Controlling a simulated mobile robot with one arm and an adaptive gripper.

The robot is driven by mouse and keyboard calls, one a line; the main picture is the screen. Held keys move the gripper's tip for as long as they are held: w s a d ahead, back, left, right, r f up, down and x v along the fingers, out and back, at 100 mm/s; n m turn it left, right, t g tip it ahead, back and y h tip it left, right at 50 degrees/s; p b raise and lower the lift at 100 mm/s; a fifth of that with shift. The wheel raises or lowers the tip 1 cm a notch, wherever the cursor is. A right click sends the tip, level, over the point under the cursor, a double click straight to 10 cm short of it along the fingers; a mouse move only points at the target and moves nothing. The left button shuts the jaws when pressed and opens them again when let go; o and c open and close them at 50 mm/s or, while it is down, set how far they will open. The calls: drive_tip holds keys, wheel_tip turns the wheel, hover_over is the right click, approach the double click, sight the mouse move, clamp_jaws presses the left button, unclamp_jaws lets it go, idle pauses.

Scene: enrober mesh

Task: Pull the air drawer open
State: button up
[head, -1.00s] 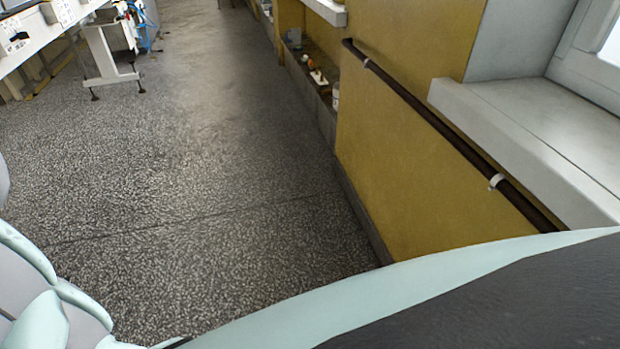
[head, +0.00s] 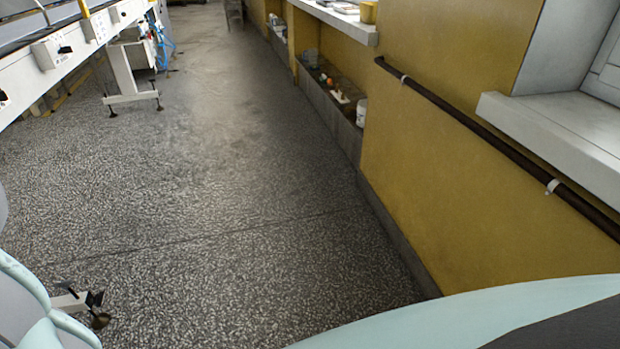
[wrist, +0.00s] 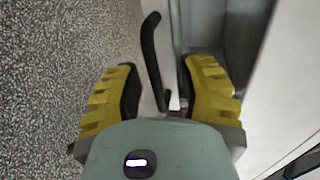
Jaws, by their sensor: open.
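My gripper (wrist: 160,80) shows in the wrist view, with its two yellow ribbed fingers apart and nothing held between them. A dark bent bar (wrist: 151,60), which looks like a handle, lies between and beyond the fingers, nearer the left one. It stands beside a pale grey panel (wrist: 203,22). I cannot tell whether this is the air drawer's handle, or whether a finger touches it. No air drawer can be made out in the head view, and my gripper is not seen there.
In the head view, a white-framed machine (head: 75,52) stands on the left, with a footed leg. A yellow wall (head: 470,150) with a dark rail (head: 480,140) and a white sill (head: 550,125) runs along the right. The speckled floor (head: 220,180) between is clear.

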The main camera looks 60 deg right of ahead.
drive_tip(key=shift+a+f, duration=0.1)
idle(0.3)
clamp_jaws()
idle(0.4)
